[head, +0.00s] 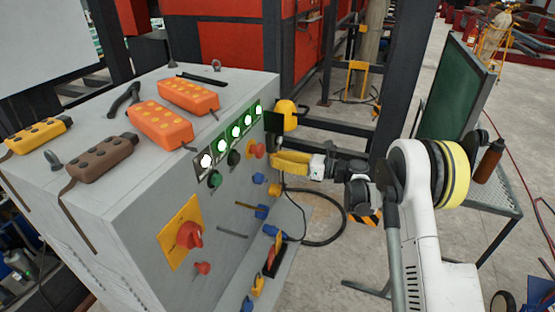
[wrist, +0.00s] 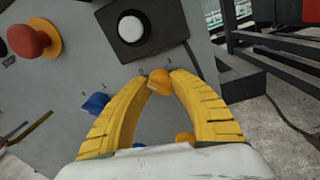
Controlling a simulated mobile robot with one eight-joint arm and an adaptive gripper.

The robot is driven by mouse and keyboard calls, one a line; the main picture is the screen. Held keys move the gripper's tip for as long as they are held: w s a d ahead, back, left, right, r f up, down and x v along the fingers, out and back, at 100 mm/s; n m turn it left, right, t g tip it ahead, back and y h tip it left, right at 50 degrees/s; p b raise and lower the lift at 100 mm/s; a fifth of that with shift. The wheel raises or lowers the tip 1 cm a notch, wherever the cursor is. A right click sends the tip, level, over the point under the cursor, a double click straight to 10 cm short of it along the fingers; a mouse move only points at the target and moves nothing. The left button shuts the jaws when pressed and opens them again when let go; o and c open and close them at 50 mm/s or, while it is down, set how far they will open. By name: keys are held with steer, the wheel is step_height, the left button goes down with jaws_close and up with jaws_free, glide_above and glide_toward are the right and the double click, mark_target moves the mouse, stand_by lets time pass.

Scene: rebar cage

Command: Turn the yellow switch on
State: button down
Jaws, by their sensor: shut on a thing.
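The yellow switch (wrist: 158,82) is an orange-yellow knob on the grey panel in the wrist view. My gripper (wrist: 156,76) has its two yellow ribbed fingertips closed on either side of this knob. In the head view my gripper (head: 276,162) reaches the panel's right part from the right, and its fingers hide the held knob. A second yellow knob (wrist: 185,137) shows between the fingers farther back, apart from the tips. The held knob's exact turn angle is hard to read.
A blue knob (wrist: 97,103) sits left of the fingers, and a red emergency button (wrist: 30,40) farther left. A black box with a white button (wrist: 131,27) is close above the tips. The grey cabinet (head: 110,215) carries orange pendants (head: 160,124). A green board (head: 455,95) stands right.

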steer(key=shift+m, duration=0.3)
steer(key=m+b, duration=0.1)
steer(key=m, duration=0.2)
steer(key=shift+m, duration=0.3)
steer(key=m+b, duration=0.1)
steer(key=m, duration=0.3)
steer(key=shift+m+b, duration=0.3)
steer(key=m, duration=0.4)
steer(key=shift+f+m+t+b, duration=0.1)
steer(key=shift+m+t+b, duration=0.3)
steer(key=shift+m+b, duration=0.3)
steer(key=shift+m, duration=2.1)
steer(key=c, duration=1.1)
jaws_free()
